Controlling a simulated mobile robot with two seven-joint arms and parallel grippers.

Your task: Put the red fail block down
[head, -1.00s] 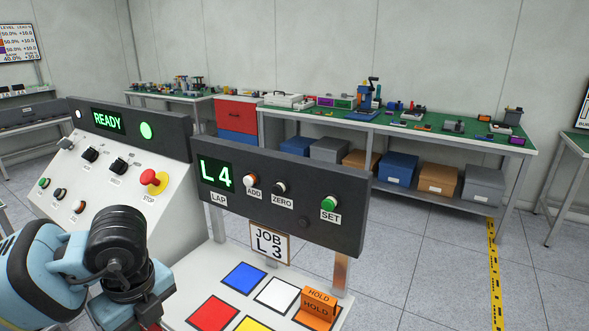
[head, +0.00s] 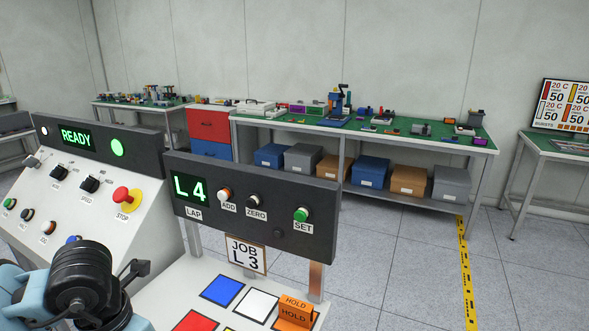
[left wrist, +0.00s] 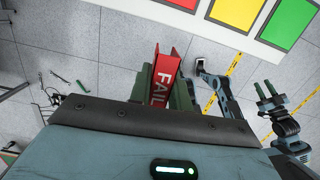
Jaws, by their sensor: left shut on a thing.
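The red FAIL block (left wrist: 163,82) shows in the left wrist view, with white lettering on its face. My left gripper (left wrist: 166,92) is shut on it, a green finger on each side. The block appears held over the floor, to the side of the coloured squares; its height is unclear. In the head view my left arm is at the lower left, and its fingers and the block are out of sight. My right gripper (left wrist: 268,90) shows at the right of the left wrist view, its two fingers apart and empty.
The white board (head: 180,285) has blue (head: 222,290), white (head: 256,304), red (head: 196,322) and yellow (head: 234,329) squares. An orange HOLD block (head: 295,313) stands at its right. A green square (left wrist: 290,22) also shows. The L4 panel (head: 255,208) rises behind the board.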

